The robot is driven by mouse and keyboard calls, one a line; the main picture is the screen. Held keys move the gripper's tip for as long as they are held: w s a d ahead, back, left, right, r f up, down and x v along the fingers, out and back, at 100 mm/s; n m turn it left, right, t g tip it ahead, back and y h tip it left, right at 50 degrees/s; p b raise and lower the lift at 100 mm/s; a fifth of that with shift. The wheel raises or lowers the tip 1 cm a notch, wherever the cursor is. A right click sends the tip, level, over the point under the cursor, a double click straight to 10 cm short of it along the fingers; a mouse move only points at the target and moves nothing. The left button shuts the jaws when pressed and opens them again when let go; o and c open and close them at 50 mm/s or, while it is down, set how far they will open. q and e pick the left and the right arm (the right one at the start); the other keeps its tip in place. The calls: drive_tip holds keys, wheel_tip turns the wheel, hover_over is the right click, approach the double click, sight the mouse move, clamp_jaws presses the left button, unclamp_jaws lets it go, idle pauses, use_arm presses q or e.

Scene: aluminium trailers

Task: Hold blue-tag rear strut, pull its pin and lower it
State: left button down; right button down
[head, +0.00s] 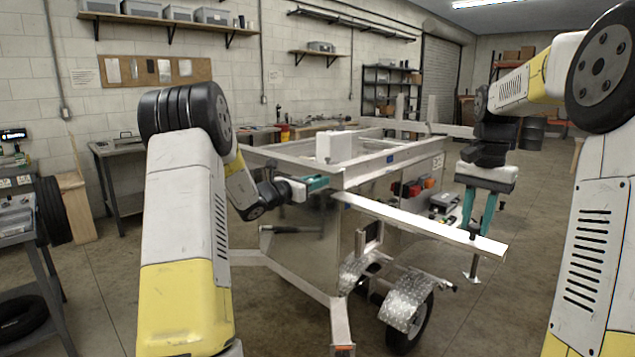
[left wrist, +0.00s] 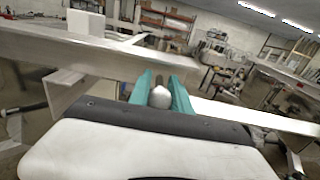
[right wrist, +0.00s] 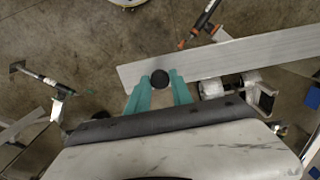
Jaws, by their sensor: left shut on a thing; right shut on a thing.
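The strut is a long pale aluminium bar (head: 420,222) that sticks out nearly level from the trailer corner. A small blue mark shows near its trailer end. It also shows in the right wrist view (right wrist: 260,55) and the left wrist view (left wrist: 250,115). My right gripper (head: 477,212) points down at the outer part of the bar, its teal fingers shut on a round black knob (right wrist: 160,78). My left gripper (head: 318,183) is at the trailer corner, shut on a rounded grey pin head (left wrist: 160,97). The pin's shaft is hidden.
The aluminium trailer (head: 295,155) fills the middle, with a wheel (head: 410,325) under a tread-plate fender. A white block (head: 333,147) sits on its top. A workbench (head: 115,165) stands at left. Floor at right is mostly clear.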

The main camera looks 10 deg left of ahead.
idle(0.9)
use_arm(q)
drive_tip(key=v, duration=0.3)
drive_tip(key=shift+s+a, duration=0.15)
drive_tip(key=c, duration=1.2)
unclamp_jaws()
drive_tip(key=shift+s, duration=0.1)
drive_tip(key=v, duration=1.2)
use_arm(e)
drive_tip(key=shift+f, duration=0.1)
